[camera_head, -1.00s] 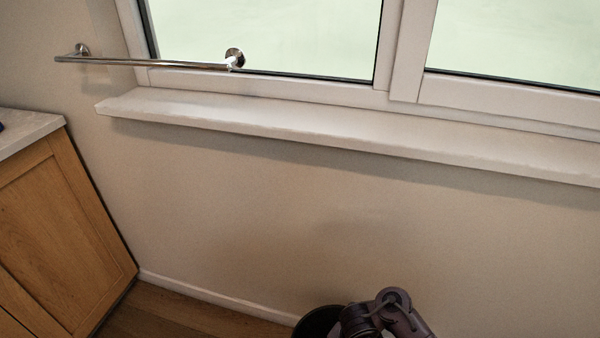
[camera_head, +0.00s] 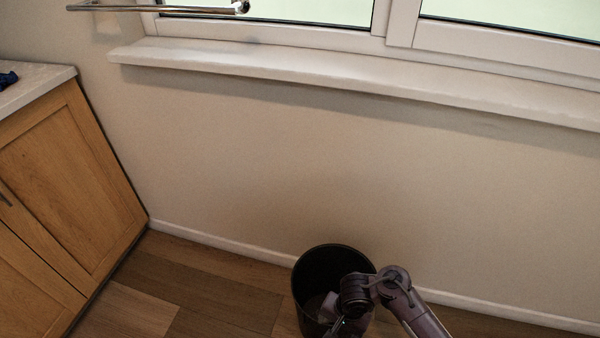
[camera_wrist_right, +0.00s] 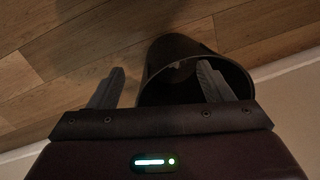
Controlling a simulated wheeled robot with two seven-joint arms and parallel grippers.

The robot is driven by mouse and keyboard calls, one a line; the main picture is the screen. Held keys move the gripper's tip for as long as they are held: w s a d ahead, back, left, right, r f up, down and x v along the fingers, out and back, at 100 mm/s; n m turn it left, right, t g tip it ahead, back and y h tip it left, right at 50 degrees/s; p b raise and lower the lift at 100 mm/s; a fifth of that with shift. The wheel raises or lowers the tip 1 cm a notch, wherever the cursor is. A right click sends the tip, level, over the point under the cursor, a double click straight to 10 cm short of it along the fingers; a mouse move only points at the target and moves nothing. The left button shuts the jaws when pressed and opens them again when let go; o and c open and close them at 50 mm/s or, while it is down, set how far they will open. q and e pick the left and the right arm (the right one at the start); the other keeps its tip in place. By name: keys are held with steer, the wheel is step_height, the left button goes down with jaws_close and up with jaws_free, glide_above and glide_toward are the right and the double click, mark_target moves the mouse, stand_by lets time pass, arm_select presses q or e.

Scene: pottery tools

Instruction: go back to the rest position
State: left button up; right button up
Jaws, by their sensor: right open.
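My right arm comes in from the bottom right of the head view, and its wrist end stands in front of a black bin. In the right wrist view my right gripper (camera_wrist_right: 160,85) is open, its two grey fingers wide apart with nothing between them but part of the bin's rim and floor behind. The right finger overlaps the opening of the bin. My left gripper is in neither view.
The black bin (camera_head: 308,262) stands on the wooden floor (camera_head: 215,300) by the wall; something pale lies inside it. A wooden cabinet (camera_head: 70,180) is at left. A window sill (camera_head: 330,78) and metal rail (camera_head: 160,9) are above. Floor between cabinet and bin is clear.

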steer(key=s+f+n+t+y, duration=0.1)
steer(key=s+f+n, duration=0.35)
steer(key=f, duration=0.35)
steer(key=s+d+f+n+h, duration=0.2)
steer(key=s+d+f+n, duration=0.25)
steer(key=s+d, duration=0.45)
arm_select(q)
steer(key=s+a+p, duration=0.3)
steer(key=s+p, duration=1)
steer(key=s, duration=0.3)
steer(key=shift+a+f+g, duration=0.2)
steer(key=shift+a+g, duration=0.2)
arm_select(e)
steer(key=s+d+f, duration=0.1)
steer(key=s+d, duration=0.3)
steer(key=s, duration=1.1)
steer(key=shift+d, duration=0.15)
